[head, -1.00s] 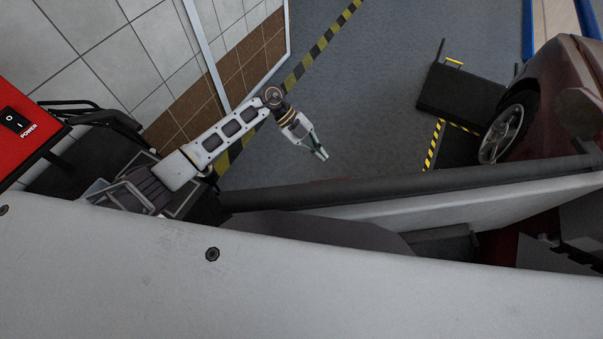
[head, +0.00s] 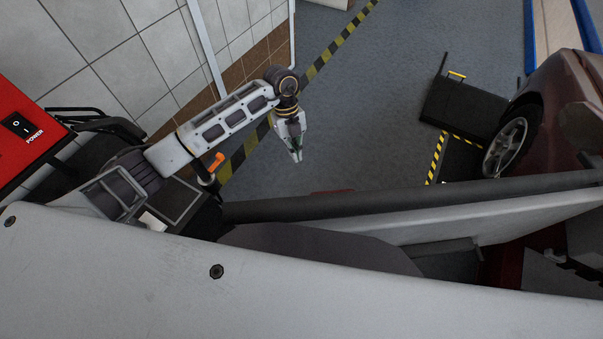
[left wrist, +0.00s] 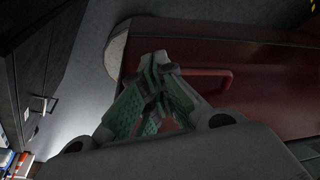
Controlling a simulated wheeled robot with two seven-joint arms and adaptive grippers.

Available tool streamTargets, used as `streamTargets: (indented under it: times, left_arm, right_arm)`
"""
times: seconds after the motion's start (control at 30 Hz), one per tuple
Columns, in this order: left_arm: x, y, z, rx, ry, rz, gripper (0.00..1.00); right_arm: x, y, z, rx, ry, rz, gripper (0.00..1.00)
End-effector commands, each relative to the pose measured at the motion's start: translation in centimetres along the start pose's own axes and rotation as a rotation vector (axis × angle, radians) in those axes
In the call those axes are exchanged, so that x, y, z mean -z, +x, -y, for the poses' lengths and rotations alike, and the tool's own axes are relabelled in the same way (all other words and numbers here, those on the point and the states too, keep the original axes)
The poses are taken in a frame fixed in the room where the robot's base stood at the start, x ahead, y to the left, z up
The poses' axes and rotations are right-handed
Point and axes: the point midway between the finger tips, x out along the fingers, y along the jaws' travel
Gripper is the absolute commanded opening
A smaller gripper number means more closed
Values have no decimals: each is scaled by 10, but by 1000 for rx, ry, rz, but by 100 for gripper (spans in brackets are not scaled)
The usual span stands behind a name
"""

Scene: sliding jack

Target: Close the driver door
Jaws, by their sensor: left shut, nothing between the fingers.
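The driver door stands open in the head view. I see its dark top edge (head: 400,198) and pale inner panel (head: 460,218) from above, reaching toward the car at the right. In the left wrist view its red outer side (left wrist: 265,75) has a red bar handle (left wrist: 225,74). My left gripper (head: 298,158) is shut and empty on the outer side of the door, pointing down. In the left wrist view its fingers (left wrist: 158,62) overlap the handle's left end; I cannot tell whether they touch. My right gripper is not in view.
The car body (head: 568,90) and its front wheel (head: 508,145) are at the right, near a black lift platform (head: 465,105). A red power box (head: 25,120) stands at the left by a tiled wall (head: 100,50). Grey floor (head: 390,70) beyond the door is clear.

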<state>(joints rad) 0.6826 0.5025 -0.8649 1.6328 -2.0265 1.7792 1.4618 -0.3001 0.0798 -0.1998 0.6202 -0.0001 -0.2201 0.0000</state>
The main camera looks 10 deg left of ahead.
Motion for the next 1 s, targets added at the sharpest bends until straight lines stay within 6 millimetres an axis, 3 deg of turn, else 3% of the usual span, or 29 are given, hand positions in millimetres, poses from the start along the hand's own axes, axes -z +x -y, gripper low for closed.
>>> streamTargets:
  times: [0.27, 0.9, 1.0]
  left_arm:
    - [1, 18, 0, 0, 0, -3, 0]
    - [2, 100, 0, -1, 1, -4, 0]
    - [13, 105, 0, 0, 2, -3, 0]
  right_arm:
    - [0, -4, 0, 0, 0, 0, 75]
    - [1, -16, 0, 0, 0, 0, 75]
    - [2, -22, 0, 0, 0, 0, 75]
